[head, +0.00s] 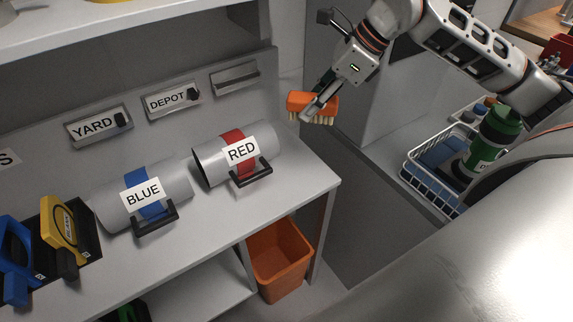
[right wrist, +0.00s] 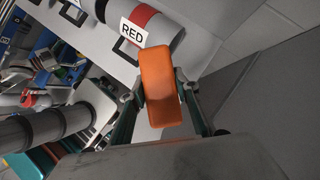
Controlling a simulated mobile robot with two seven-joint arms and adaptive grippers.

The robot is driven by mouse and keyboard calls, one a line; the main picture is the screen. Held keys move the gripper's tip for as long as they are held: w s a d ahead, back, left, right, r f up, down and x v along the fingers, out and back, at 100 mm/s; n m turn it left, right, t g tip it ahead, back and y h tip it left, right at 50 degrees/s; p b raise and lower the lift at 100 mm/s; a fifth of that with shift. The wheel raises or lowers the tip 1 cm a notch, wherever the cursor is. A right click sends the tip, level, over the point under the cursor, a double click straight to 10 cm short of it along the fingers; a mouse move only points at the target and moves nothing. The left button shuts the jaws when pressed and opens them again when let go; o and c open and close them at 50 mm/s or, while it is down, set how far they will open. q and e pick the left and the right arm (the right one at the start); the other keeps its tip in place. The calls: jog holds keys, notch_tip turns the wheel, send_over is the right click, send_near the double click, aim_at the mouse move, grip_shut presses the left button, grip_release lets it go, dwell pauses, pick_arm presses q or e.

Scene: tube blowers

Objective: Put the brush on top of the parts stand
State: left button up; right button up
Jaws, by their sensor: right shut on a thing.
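The brush has an orange back and pale bristles. In the head view the brush (head: 299,101) is held in the air beyond the right end of the grey bench, bristles down. My right gripper (head: 318,106) is shut on it. In the right wrist view the brush (right wrist: 162,85) sits between the two fingers of my right gripper (right wrist: 162,100), with its orange back toward the camera. I cannot pick out the parts stand for certain in these frames.
Grey tubes labelled BLUE (head: 180,184) and RED (head: 208,166) lie on the bench (head: 290,187). An orange bin (head: 280,262) stands below. A white wire basket (head: 432,187) holding a green bottle (head: 497,135) is at the right. The bench's right corner is clear.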

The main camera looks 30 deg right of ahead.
notch_tip(320, 180, down, 13)
jog(key=shift+f, duration=2.95)
jog(key=shift+f, duration=0.15)
jog(key=o, duration=1.2)
